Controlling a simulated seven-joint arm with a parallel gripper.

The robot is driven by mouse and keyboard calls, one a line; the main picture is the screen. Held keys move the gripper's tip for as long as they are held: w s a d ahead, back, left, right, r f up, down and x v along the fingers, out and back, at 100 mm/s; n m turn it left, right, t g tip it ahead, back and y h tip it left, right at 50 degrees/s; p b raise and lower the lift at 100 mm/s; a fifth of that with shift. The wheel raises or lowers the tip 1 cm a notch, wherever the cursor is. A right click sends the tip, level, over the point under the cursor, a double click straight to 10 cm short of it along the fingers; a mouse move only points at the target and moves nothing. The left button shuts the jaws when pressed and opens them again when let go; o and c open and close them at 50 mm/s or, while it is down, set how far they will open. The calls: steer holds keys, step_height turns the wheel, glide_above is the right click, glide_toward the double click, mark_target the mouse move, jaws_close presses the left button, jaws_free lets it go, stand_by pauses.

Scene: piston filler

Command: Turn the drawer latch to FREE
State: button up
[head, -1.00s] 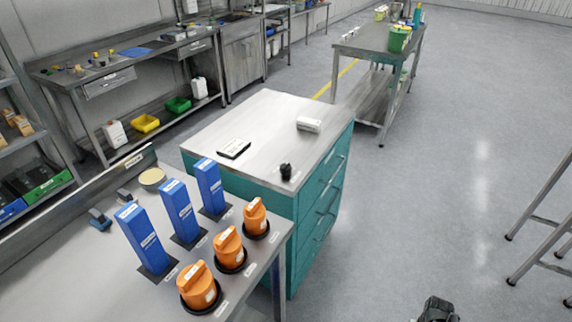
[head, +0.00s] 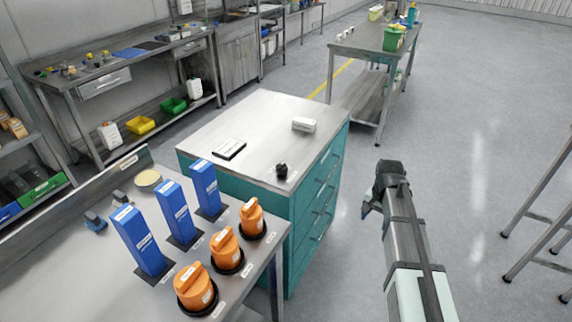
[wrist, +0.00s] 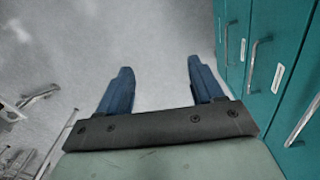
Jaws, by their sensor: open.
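A teal drawer cabinet (head: 240,188) with a steel top stands in the middle of the head view. Its drawer fronts with bar handles (head: 325,188) face right, and they also show at the right of the wrist view (wrist: 270,50). A small black knob (head: 281,170) sits on the cabinet top near its front right corner; I cannot read any marking on it. My gripper (wrist: 157,85) is open and empty, with two blue fingers apart above the floor. In the head view it is right of the cabinet, clear of the drawer fronts.
The near bench (head: 100,262) holds blue columns (head: 139,240) and orange-capped units (head: 195,288). A table (head: 345,47) stands behind.

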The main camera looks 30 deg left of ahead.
steer(key=w+a+r, duration=0.1)
steer(key=a+r, duration=1.3)
steer(key=a, duration=0.5)
step_height(320, 180, up, 13)
steer(key=m, duration=0.2)
glide_above(282, 166)
step_height(282, 166, down, 14)
steer(key=shift+r, duration=0.1)
steer(key=c, duration=1.1)
